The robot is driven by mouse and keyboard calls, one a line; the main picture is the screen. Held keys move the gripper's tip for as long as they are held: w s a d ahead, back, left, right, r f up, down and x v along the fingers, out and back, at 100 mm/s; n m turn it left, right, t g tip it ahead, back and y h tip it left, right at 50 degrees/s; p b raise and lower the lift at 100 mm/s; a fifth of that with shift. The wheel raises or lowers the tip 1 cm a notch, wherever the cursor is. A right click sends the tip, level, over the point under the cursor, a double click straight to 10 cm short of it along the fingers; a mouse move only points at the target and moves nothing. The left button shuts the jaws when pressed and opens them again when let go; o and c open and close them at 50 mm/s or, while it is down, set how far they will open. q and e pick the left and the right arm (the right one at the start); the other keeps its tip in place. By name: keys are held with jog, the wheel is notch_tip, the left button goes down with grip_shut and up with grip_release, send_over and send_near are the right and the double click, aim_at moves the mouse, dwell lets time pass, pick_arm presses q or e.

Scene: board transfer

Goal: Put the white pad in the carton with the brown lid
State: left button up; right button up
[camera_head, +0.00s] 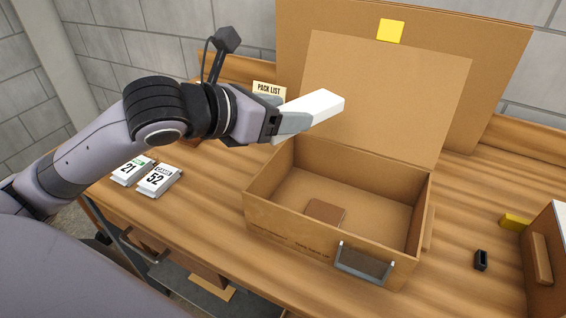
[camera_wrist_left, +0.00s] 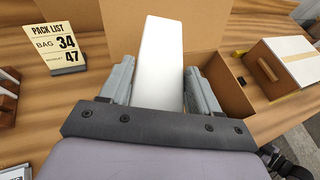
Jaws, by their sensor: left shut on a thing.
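My left gripper (camera_head: 283,122) is shut on the white pad (camera_head: 322,103), a long white block. It holds the pad in the air above the back left of the open carton (camera_head: 262,217). In the left wrist view the pad (camera_wrist_left: 163,60) sits between both fingers of the gripper (camera_wrist_left: 158,88). The carton's brown lid (camera_head: 385,95) stands raised at the back. A small brown item (camera_head: 325,213) lies on the carton floor, and the rest of the floor is bare. My right gripper is not in view.
A "PACK LIST" sign (camera_wrist_left: 58,47) stands left of the carton. Two number cards, 21 (camera_head: 131,170) and 52 (camera_head: 159,179), lie at the table's left edge. A second box (camera_head: 546,262), a small black item (camera_head: 481,260) and a yellow item (camera_head: 514,222) are at right.

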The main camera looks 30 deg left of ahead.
pick_arm(q)
notch_tip(320, 180, down, 10)
jog(key=b, duration=0.1)
jog(key=shift+r+b, duration=0.25)
jog(key=shift+b, duration=0.05)
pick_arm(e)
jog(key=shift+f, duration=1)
pick_arm(q)
jog(key=shift+f, duration=0.15)
jog(key=shift+f, duration=0.35)
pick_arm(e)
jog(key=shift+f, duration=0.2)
pick_arm(q)
jog(key=o, duration=1)
jog(key=shift+r, duration=0.2)
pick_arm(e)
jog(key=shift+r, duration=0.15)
